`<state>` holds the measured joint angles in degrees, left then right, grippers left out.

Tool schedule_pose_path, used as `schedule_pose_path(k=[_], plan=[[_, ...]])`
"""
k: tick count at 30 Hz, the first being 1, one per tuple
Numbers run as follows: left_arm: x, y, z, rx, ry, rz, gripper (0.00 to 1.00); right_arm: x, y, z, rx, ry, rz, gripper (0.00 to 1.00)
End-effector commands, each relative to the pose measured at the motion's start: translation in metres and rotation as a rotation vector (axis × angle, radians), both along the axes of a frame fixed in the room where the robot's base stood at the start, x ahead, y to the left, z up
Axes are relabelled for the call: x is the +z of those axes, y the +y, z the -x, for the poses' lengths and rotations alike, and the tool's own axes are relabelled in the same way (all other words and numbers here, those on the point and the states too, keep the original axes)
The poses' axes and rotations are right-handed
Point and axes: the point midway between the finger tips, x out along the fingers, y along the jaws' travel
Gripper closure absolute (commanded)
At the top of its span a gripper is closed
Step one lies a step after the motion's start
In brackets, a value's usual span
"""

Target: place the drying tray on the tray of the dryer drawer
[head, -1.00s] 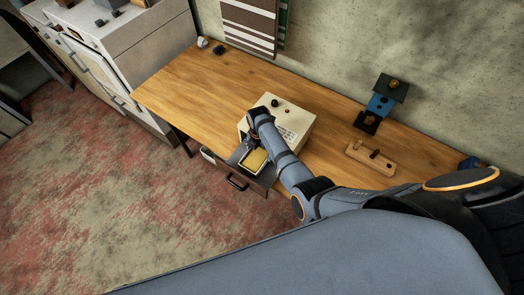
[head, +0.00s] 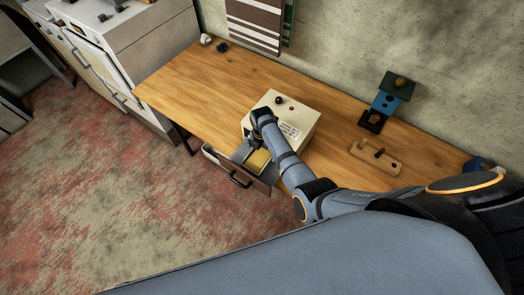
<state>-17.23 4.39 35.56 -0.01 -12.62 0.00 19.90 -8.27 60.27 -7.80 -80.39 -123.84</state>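The dryer is a cream box (head: 292,116) with dark knobs on the wooden table. Its drawer (head: 241,176) is pulled out at the front, with a dark handle. A yellow drying tray (head: 258,160) shows at the drawer, below my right gripper (head: 252,148). The gripper is small and dark, partly hidden by my own arm, and I cannot tell whether its fingers hold the tray. I also cannot tell whether the tray touches the drawer's tray. My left gripper is not in view.
A wooden block with pegs (head: 376,156) and a blue and dark stand (head: 386,103) are on the table to the right. A white cabinet (head: 150,50) stands at the left.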

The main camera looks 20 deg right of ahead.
Motion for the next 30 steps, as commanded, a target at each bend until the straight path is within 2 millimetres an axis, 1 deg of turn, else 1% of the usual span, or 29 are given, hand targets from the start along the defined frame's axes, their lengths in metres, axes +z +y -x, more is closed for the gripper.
schedule_pose_path(k=[5, 7, 8, 11, 14, 17, 18, 19, 21, 24, 27, 30], plan=[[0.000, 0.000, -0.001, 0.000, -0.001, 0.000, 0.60, 0.001, 0.000, 0.000, 0.000, 0.000, 0.000, 0.00], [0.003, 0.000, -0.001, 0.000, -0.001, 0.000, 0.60, 0.005, 0.000, 0.000, 0.000, -0.001, -0.001, 0.00], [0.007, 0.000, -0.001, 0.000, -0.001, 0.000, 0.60, 0.009, 0.000, 0.000, 0.000, 0.000, 0.000, 0.00], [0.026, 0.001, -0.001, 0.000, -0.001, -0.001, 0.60, 0.027, 0.000, 0.000, 0.000, 0.000, 0.000, 0.00], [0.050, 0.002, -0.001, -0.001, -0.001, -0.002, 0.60, 0.049, 0.000, 0.000, 0.000, 0.000, 0.000, 0.00], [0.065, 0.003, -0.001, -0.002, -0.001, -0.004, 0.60, 0.074, 0.000, 0.000, 0.000, -0.002, 0.000, 0.00], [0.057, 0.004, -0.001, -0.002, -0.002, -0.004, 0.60, 0.076, 0.000, -0.001, 0.000, -0.002, 0.000, 0.00], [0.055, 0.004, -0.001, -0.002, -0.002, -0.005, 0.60, 0.081, 0.000, -0.001, 0.000, -0.003, -0.001, 0.00], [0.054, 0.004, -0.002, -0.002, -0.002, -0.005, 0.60, 0.096, 0.000, -0.001, 0.000, -0.004, 0.000, 0.00], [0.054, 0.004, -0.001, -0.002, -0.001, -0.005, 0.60, 0.111, 0.000, -0.001, 0.000, -0.003, 0.000, 0.00], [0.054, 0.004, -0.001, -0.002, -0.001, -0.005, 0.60, 0.120, 0.000, 0.000, 0.000, -0.001, -0.001, 0.00], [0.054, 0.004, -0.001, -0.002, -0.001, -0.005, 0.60, 0.123, 0.000, 0.000, 0.000, 0.001, 0.001, 0.00]])
